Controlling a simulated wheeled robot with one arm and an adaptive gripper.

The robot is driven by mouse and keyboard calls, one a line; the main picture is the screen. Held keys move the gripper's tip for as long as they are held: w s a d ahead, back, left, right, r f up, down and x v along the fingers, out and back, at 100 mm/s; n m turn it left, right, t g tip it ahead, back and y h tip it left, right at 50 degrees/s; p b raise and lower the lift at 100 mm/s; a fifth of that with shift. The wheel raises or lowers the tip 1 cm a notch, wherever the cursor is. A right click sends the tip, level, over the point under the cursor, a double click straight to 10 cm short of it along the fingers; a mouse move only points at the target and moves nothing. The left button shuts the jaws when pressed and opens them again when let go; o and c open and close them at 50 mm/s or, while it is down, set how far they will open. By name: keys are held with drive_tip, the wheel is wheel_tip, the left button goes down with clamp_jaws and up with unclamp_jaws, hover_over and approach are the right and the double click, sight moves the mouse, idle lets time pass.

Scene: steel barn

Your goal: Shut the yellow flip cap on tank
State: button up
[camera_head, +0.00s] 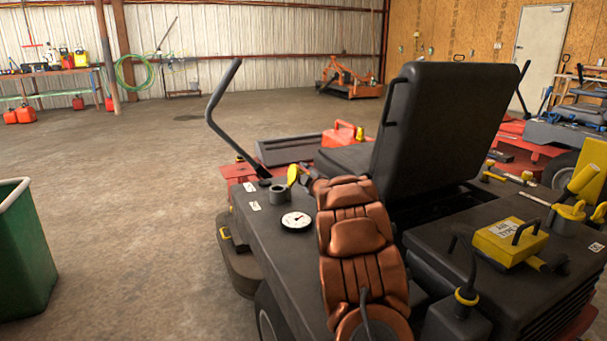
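The yellow flip cap (292,174) stands raised at the right side of a grey filler neck (280,194) on the dark tank (258,216) of the mower. The neck's opening looks uncovered. My copper-coloured arm reaches forward along the tank, and my gripper (308,177) is at its far end, just right of the raised cap. The gripper is small and partly hidden behind my arm. I cannot tell whether it touches the cap or how far its fingers are apart.
A round white gauge (296,221) lies on the tank behind the neck. A black control lever (228,120) rises beyond it, and the black seat (445,135) stands to the right. A green bin (25,250) is at left. Open floor lies between bin and mower.

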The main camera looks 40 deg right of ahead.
clamp_jaws()
idle(0.3)
